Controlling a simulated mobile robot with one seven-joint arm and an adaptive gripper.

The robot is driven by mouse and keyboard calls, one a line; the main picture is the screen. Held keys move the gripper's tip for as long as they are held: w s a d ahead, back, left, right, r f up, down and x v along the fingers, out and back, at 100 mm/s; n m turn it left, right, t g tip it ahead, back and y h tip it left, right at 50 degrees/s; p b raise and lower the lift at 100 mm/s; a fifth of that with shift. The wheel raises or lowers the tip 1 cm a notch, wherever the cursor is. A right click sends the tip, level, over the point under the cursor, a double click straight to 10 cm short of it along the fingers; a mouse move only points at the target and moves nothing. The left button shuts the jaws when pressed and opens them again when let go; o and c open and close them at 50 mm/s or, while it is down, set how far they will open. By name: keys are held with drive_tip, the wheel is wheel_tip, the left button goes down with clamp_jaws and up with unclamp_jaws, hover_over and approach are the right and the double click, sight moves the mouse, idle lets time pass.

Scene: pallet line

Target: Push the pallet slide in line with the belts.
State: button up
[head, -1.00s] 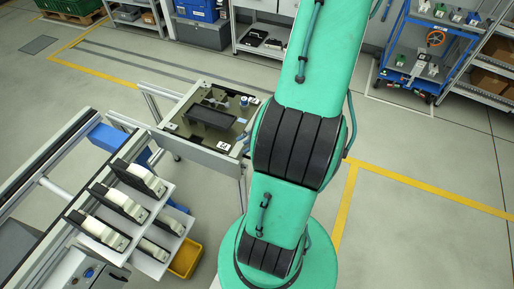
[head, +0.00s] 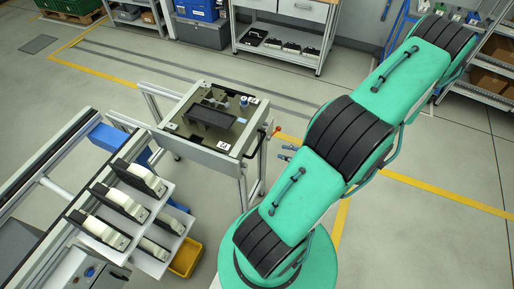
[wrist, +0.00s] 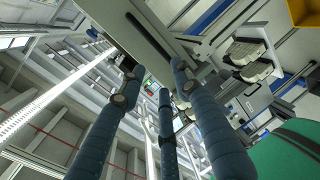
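The pallet slide (head: 205,153) is a grey metal frame with a dark olive plate, carrying a black block and small parts. It stands beyond the end of the belts (head: 48,158), to their upper right, with bare rails sticking out on its left. I cannot tell the exact offset. A red knob sits at its right corner.
Stepped white trays (head: 150,225) with black-and-white modules stand at the belts' near side. A yellow bin (head: 186,258) lies on the floor beside them. A blue cart (head: 398,30) and a shelf (head: 284,38) stand at the back.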

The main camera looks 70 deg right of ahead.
sight(257, 147)
drive_tip(key=shift+w, duration=0.15)
idle(0.3)
drive_tip(key=shift+b+x, duration=0.95)
drive_tip(key=shift+x, duration=5.8)
clamp_jaws()
